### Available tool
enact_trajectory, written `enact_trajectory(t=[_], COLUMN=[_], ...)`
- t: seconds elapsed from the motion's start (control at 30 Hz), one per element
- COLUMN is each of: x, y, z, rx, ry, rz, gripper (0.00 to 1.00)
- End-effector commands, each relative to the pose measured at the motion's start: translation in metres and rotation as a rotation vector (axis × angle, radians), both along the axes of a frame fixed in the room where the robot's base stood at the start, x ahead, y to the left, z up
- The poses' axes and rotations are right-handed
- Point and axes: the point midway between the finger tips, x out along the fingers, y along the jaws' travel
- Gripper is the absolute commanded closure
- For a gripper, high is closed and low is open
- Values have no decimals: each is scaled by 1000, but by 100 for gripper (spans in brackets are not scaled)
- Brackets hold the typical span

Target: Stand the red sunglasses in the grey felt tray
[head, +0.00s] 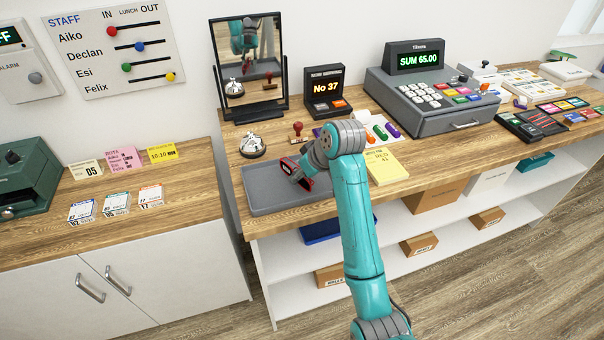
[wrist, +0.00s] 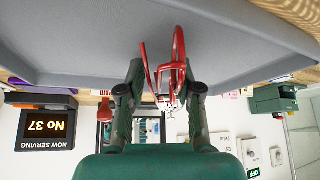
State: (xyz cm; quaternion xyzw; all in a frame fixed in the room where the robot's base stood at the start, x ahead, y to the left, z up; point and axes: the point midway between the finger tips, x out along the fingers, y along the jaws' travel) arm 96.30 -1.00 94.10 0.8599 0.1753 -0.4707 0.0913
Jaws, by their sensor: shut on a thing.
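The grey felt tray (head: 262,203) lies on the wooden counter, left of my arm. It fills the top of the wrist view (wrist: 85,38), which looks upside down. My gripper (head: 299,172) is over the tray's right part. In the wrist view my gripper (wrist: 163,82) is shut on the red sunglasses (wrist: 179,45), which sit between its two dark fingers. The red frame reaches out past the fingertips over the tray's surface. The sunglasses also show in the head view (head: 309,184), partly hidden by my gripper. I cannot tell whether they touch the tray floor.
A call bell (head: 252,146) and a red-handled stamp (head: 297,133) stand behind the tray, with a mirror (head: 249,70) and a number display (head: 326,92) further back. A yellow pad (head: 386,166) lies to the right. The tray's left part is empty.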

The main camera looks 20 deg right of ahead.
Motion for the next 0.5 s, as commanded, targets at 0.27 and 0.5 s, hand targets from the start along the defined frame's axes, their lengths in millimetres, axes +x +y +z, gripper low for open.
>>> enact_trajectory(t=[0.27,0.5], x=[0,0], y=[0,0], z=[-2,-4], rx=[0,0], ry=[-2,-2], rz=[-1,-1], gripper=[88,41])
